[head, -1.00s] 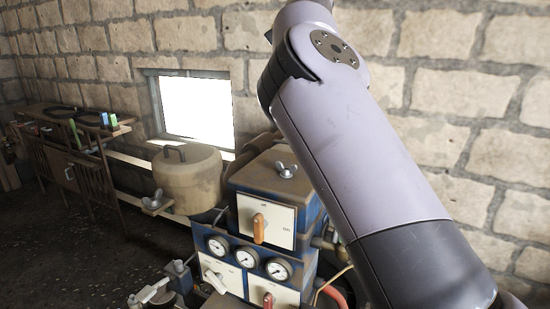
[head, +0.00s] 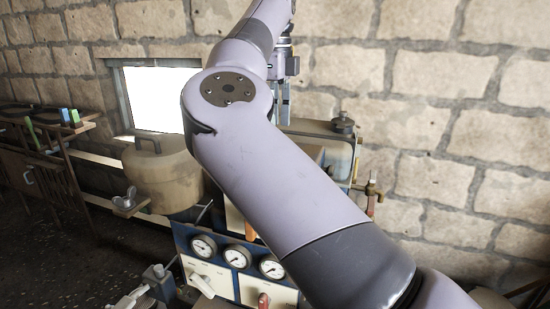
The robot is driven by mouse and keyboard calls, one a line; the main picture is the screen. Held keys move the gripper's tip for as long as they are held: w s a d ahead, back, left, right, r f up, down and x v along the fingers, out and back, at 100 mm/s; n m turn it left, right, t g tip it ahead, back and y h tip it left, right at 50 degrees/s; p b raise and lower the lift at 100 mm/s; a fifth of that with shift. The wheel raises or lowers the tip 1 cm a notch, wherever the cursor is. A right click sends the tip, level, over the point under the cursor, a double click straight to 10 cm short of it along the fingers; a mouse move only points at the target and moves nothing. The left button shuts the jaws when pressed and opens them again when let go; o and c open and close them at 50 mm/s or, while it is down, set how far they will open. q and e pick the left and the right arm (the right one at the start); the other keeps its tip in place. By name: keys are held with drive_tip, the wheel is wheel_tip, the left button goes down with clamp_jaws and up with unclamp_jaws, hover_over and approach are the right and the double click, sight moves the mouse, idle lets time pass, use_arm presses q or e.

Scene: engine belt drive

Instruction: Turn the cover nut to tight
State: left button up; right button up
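A grey wing nut (head: 125,198) sits at the lower left of the tan round lidded vessel (head: 160,172). I cannot tell from this view whether it is the cover nut. The top of the blue machine box, where another wing nut stood, is hidden behind my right arm. My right gripper (head: 284,101) shows only in part beyond the arm, pointing down above the machine. My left gripper is not in view.
Several round gauges (head: 203,247) line the machine's front, with a white lever (head: 202,285) below. A dark knob (head: 343,122) and a brass tap (head: 372,190) stand at the right. A workbench (head: 45,160) stands at the left. A stone wall closes the back.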

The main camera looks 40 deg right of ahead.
wheel_tip(320, 180, down, 6)
drive_tip(key=shift+f, duration=0.8)
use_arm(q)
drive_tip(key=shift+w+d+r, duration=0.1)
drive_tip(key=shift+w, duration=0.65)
use_arm(e)
drive_tip(key=shift+f, duration=0.15)
clamp_jaws()
